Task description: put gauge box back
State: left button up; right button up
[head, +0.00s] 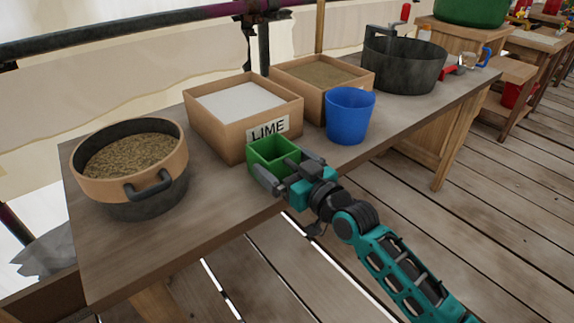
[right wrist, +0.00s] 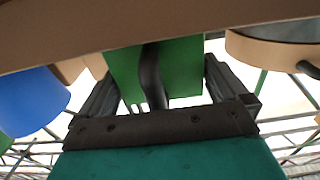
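The gauge box is a small green open-topped box (head: 273,149) at the table's front edge, right in front of the LIME box. It looks upright and empty, with a dark handle on the side facing me. My right gripper (head: 284,177) is at that near side. In the right wrist view its fingers (right wrist: 160,95) are wide apart, with the handle (right wrist: 151,75) between them and touching neither finger visibly. The green box (right wrist: 185,68) fills the gap behind. The box's underside contact with the table is partly hidden by my gripper. My left gripper is not in view.
On the table (head: 230,215) stand a sieve of sand (head: 150,180), the LIME box (head: 215,135), a sand box (head: 312,97), a blue bucket (head: 349,118) and a dark round tub (head: 404,68). Plank floor lies to the right.

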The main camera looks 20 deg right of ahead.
jog(key=shift+r, duration=0.2)
jog(key=p+v, duration=0.2)
jog(key=v, duration=1)
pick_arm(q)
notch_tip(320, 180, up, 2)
pick_arm(e)
jog(key=s+a+f+g+h, duration=0.1)
jog(key=s+a+f+g, duration=0.1)
jog(key=s+f, duration=0.3)
jog(key=s+a+f+m+g+h, duration=0.1)
jog(key=s+a+f+g+h, duration=0.1)
jog(key=f, duration=0.8)
jog(key=s+a+g, duration=0.1)
jog(key=s+g, duration=0.1)
jog(key=s, duration=0.1)
jog(key=shift+s+a+f, duration=0.15)
jog(key=shift+s+f, duration=0.1)
pick_arm(q)
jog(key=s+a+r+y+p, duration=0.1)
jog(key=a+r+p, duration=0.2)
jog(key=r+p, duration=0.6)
jog(key=p, duration=0.4)
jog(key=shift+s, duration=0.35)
pick_arm(e)
notch_tip(320, 180, up, 9)
jog(key=s+d+h, duration=0.1)
jog(key=d, duration=0.2)
jog(key=shift+s, duration=0.2)
